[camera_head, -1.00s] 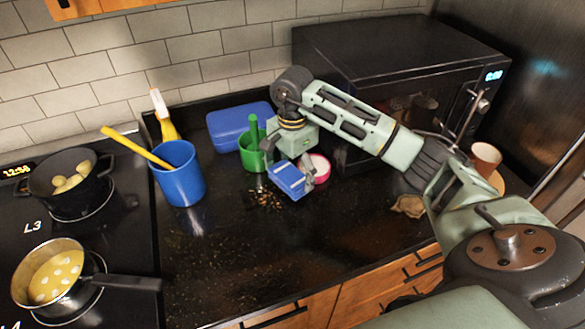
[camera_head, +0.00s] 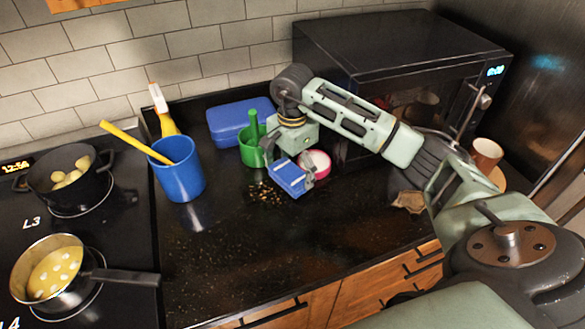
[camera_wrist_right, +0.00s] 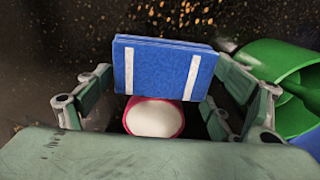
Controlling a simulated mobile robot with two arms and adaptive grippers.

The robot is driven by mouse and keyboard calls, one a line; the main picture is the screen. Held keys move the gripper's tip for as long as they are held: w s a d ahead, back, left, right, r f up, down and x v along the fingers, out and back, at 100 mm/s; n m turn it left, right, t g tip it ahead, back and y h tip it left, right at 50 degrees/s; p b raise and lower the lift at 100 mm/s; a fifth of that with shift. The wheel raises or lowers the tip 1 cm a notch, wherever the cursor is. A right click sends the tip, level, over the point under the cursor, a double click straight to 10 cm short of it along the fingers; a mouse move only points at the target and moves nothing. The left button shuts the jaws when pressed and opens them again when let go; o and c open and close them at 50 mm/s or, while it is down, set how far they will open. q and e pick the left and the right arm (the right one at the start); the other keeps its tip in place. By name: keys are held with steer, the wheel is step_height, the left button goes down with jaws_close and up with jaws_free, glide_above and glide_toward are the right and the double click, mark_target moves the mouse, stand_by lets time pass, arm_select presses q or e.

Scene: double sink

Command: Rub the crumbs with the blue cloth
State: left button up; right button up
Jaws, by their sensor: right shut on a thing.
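The blue cloth (camera_head: 289,179) is a folded blue block with white stripes. My right gripper (camera_head: 291,164) is shut on it and holds it low over the black counter. In the right wrist view the cloth (camera_wrist_right: 163,70) sits between the fingers of my right gripper (camera_wrist_right: 160,95). The crumbs (camera_head: 264,194) are a brown scatter on the counter just left of and in front of the cloth. They also show in the right wrist view (camera_wrist_right: 180,12), beyond the cloth. I cannot tell whether the cloth touches the counter. My left gripper is not in view.
A green cup (camera_head: 252,152), a blue box (camera_head: 238,122) and a pink-rimmed white bowl (camera_head: 320,162) stand close around the gripper. A blue cup (camera_head: 178,172) with a yellow utensil is left. A microwave (camera_head: 400,60) stands behind my arm. The front counter is clear.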

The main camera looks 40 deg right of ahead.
mark_target(278, 175)
steer(key=shift+f+b, duration=0.45)
steer(key=shift+f, duration=0.2)
steer(key=shift+a, duration=0.1)
steer(key=shift+w+a+r, duration=0.1)
steer(key=shift+w+a, duration=0.15)
steer(key=shift+a, duration=0.7)
steer(key=shift+w+a+r, duration=0.1)
steer(key=shift+w+a, duration=0.15)
steer(key=shift+a, duration=0.65)
steer(key=shift+w+a+f+b, duration=0.15)
steer(key=shift+w+a+b, duration=0.1)
steer(key=shift+a, duration=0.85)
steer(key=shift+w+a+f+b, duration=0.1)
steer(key=shift+w+a+b, duration=0.1)
steer(key=shift+a, duration=0.9)
steer(key=shift+w+a+b, duration=0.2)
steer(key=shift+w+a, duration=0.05)
steer(key=shift+a, duration=0.65)
steer(key=shift+w+a+b, duration=0.15)
steer(key=shift+w+a, duration=0.05)
steer(key=shift+a, duration=0.65)
steer(key=shift+r, duration=0.1)
